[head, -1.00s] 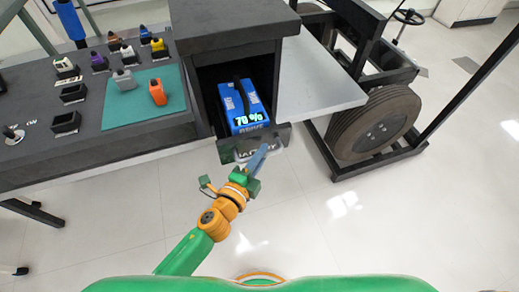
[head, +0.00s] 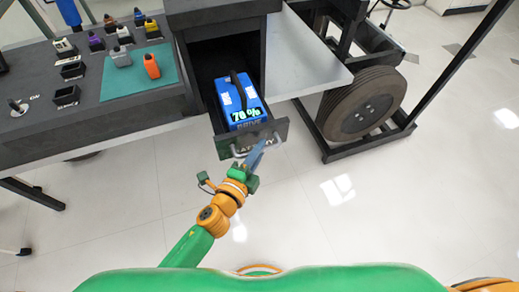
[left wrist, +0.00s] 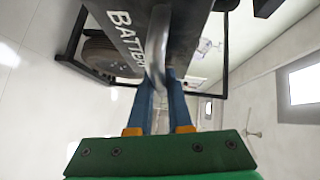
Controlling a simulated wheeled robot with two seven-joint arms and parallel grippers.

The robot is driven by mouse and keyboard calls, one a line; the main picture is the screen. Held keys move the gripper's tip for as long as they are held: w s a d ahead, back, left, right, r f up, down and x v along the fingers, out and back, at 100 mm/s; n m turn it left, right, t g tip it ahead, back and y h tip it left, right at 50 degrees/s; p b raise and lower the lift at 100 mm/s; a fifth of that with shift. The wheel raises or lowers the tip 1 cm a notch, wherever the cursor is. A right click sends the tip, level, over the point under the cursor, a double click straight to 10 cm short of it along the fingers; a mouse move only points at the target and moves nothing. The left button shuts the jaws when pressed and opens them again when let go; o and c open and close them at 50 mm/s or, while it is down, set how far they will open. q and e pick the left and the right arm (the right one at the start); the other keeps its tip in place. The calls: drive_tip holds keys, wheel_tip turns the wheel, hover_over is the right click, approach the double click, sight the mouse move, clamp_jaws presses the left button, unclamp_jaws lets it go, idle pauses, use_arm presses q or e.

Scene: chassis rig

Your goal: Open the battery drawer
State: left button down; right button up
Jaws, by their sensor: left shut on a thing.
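The battery drawer (head: 281,128) is pulled partly out of its dark cabinet (head: 222,18) in the head view. A blue battery (head: 240,97) marked with a green percent reading sits inside it. My left gripper (head: 258,152) is at the drawer front, its blue fingers shut on the metal handle. In the left wrist view the drawer front (left wrist: 122,28) shows the word BATTERY, and the curved handle (left wrist: 157,50) runs between the fingers (left wrist: 160,98). The right gripper is not in view.
A dark workbench at left carries a teal mat (head: 124,82) and several coloured small items. A grey panel (head: 305,65) and a wheeled frame with a black tyre (head: 362,108) stand to the right. The floor in front of the drawer is clear.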

use_arm(q)
drive_tip(key=c, duration=0.8)
unclamp_jaws()
drive_tip(key=shift+c, duration=0.2)
drive_tip(key=v, duration=0.7)
